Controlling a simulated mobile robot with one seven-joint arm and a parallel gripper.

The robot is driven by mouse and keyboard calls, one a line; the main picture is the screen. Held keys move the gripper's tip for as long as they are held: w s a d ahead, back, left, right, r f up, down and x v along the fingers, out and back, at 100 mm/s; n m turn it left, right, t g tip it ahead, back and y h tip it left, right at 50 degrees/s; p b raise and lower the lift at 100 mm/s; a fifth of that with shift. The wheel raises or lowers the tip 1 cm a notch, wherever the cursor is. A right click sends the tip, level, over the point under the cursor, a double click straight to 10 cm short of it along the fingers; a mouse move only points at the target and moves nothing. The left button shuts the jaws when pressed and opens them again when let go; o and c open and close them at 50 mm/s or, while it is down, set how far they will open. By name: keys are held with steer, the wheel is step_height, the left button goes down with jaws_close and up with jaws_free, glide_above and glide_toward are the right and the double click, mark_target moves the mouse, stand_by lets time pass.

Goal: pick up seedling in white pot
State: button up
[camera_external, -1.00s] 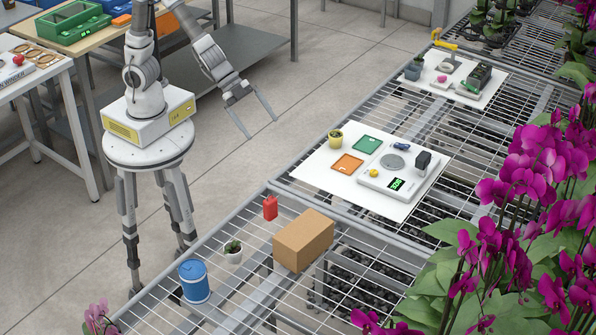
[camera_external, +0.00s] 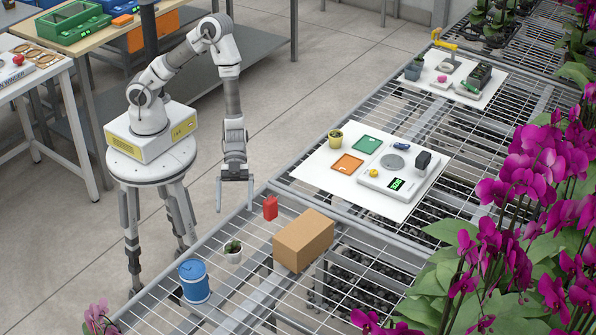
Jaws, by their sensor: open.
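The seedling in the white pot (camera_external: 233,252) stands upright on the wire bench, between a blue lidded container and a cardboard box. Its small green leaves show above the white rim. My gripper (camera_external: 234,209) points down with its two fingers apart and nothing between them. In the picture it is above the white pot, near the bench's edge, and apart from the pot. I cannot tell its exact height over the bench.
The blue container (camera_external: 194,281) is left of the pot, the red can (camera_external: 270,208) is behind it to the right, and the cardboard box (camera_external: 303,240) is to the right. A white board (camera_external: 316,172) with a scale (camera_external: 405,165) lies farther back. Bare wire mesh lies in front of the pot.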

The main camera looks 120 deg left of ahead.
steer(key=b, duration=0.1)
glide_toward(233, 255)
steer(key=f, duration=0.1)
steer(key=d+f, duration=0.1)
steer(key=shift+w+d+f, duration=0.15)
steer(key=shift+w+f, duration=0.1)
steer(key=shift+w, duration=0.15)
steer(key=shift+r+b+x, duration=0.15)
steer(key=shift+b+x, duration=0.2)
steer(key=shift+x, duration=1)
steer(key=shift+r+b+x, duration=0.15)
steer(key=shift+b+x, duration=0.2)
steer(key=shift+x, duration=1)
steer(key=shift+d, duration=0.1)
steer(key=shift+c, duration=0.2)
steer(key=c, duration=1.4)
